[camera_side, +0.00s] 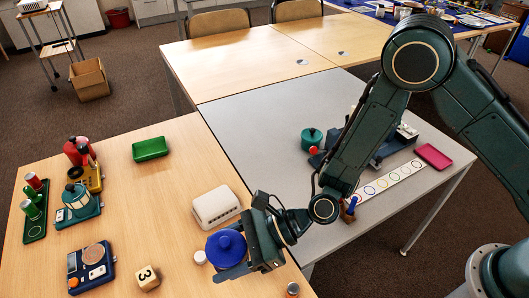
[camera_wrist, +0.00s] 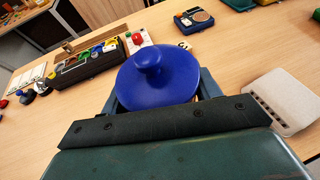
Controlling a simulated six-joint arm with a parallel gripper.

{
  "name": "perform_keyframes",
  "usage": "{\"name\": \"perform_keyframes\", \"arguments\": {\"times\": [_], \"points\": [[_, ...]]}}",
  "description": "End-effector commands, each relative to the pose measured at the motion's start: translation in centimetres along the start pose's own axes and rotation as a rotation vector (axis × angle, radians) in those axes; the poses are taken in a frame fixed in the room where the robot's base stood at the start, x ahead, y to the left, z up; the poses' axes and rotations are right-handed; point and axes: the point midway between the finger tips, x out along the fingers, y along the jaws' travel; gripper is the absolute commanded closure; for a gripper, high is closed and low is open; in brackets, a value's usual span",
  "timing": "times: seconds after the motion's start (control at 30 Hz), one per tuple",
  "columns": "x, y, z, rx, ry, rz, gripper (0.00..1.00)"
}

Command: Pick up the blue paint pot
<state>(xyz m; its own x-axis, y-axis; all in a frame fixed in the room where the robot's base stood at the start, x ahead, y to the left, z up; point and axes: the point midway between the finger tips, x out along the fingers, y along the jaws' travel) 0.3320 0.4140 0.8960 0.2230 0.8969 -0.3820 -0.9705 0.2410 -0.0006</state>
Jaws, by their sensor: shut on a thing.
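The blue paint pot (camera_side: 226,246) has a round lid with a knob and sits at the front right of the wooden table in the side view. It also shows in the wrist view (camera_wrist: 158,80), upright between my jaws. My gripper (camera_side: 236,268) is shut on the pot, with a finger on each side of its body. The lid hides most of the pot's body and the fingertips in the wrist view. I cannot tell whether the pot's base touches the table.
A white vented box (camera_side: 215,207) stands just behind the pot. A small white round piece (camera_side: 200,257) lies left of it, and a number 3 block (camera_side: 147,278) farther left. A green tray (camera_side: 150,149) is at the back. Scales and pots fill the left side.

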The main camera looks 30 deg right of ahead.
Motion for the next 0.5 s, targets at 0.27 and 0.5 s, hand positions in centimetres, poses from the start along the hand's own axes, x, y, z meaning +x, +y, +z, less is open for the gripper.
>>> {"name": "perform_keyframes", "arguments": {"times": [0.27,0.5], "points": [[-1.6,0.0,3.9,-0.002,-0.003,-0.001,0.70],[-2.4,0.0,5.8,-0.001,-0.002,0.000,0.70]]}}
